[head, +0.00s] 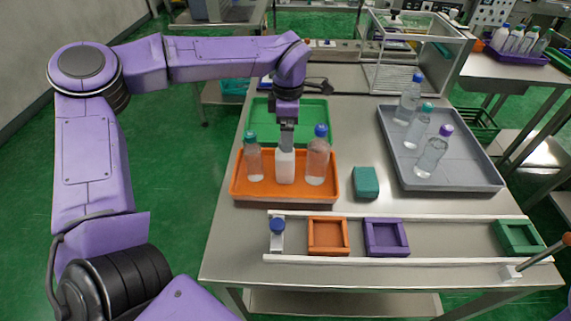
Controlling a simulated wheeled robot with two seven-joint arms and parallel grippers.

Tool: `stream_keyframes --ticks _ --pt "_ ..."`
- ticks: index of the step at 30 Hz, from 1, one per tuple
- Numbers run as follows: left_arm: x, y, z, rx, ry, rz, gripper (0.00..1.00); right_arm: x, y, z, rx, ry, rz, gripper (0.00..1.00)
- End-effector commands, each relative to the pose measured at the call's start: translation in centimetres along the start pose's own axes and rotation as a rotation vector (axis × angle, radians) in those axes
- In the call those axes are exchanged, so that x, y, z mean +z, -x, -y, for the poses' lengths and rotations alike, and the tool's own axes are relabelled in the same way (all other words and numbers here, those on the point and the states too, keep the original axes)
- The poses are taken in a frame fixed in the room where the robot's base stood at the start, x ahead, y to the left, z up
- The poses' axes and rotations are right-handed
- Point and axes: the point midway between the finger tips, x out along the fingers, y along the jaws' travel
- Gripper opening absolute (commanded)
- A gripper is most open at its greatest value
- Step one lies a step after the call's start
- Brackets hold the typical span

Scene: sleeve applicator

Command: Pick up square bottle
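A white square bottle (285,168) stands upright in the orange tray (240,188), between two clear bottles. My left gripper (287,146) points straight down over it, with the fingers at the bottle's neck. The bottle's cap is hidden by the fingers, and I cannot tell whether they are closed on it. My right gripper is out of view.
A teal-capped bottle (254,160) and a blue-capped bottle (317,164) stand close on either side. A green tray (318,112) lies behind. A teal block (366,182), a grey tray (478,182) with bottles, and a railed track (440,263) with coloured frames share the table.

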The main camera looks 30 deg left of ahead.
Motion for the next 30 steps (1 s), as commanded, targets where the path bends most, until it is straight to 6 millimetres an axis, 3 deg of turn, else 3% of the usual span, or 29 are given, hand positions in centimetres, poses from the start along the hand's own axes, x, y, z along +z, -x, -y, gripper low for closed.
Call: stream_keyframes --ticks 12,20,28,30 --pt "-0.8 -6.0 -0.3 -0.002 0.001 -0.001 0.89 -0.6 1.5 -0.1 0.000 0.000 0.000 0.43" --pt "-0.7 -6.7 -0.3 0.000 0.001 0.001 0.89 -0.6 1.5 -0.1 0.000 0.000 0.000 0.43" --pt "-0.7 -6.7 -0.3 -0.001 0.001 0.001 0.05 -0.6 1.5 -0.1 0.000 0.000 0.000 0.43" --pt "-0.7 -6.6 -0.3 0.000 0.001 0.002 0.00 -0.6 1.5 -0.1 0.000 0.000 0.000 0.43"
